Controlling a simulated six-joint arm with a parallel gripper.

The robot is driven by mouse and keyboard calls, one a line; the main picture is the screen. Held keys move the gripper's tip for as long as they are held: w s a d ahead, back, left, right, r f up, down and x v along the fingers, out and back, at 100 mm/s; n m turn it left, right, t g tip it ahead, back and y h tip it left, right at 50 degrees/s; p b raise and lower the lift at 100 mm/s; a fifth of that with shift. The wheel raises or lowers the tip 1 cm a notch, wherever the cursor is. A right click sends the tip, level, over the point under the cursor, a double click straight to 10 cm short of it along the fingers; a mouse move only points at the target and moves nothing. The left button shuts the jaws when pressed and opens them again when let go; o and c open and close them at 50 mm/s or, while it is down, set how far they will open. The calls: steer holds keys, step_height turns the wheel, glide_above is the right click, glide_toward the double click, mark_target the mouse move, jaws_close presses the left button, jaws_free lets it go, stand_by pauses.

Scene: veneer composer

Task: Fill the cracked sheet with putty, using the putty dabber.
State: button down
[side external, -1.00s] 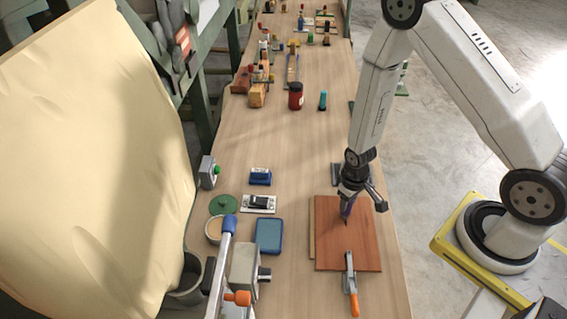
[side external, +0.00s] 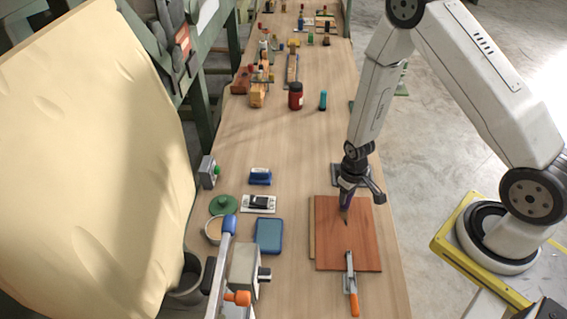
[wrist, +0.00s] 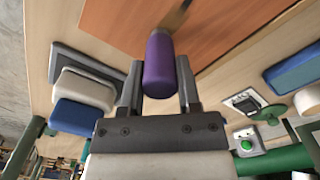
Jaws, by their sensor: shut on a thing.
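My gripper (side external: 347,191) is over the sheet's upper part, pointing down. It is shut on the putty dabber, whose purple handle (wrist: 159,66) sits between the two fingers in the wrist view. The dabber's tip points down close to the dark mark; I cannot tell whether it touches. The sheet also fills the top of the wrist view (wrist: 235,30). A round open tub with beige contents (side external: 213,231) stands left of the sheet.
A green lid (side external: 223,204), a blue pad (side external: 268,236) and a blue-and-white block (side external: 260,177) stand to the left. Bare bench (side external: 290,140) lies beyond the sheet.

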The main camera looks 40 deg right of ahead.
steer(key=shift+s, duration=0.1)
steer(key=shift+s+a, duration=0.75)
steer(key=shift+a, duration=0.1)
steer(key=shift+s, duration=0.1)
steer(key=shift+s+a, duration=0.8)
steer(key=shift+s+a, duration=0.1)
steer(key=shift+s, duration=0.05)
steer(key=shift+s+a, duration=0.65)
steer(key=shift+a, duration=0.1)
steer(key=shift+r, duration=0.1)
step_height(320, 180, up, 7)
stand_by(0.5)
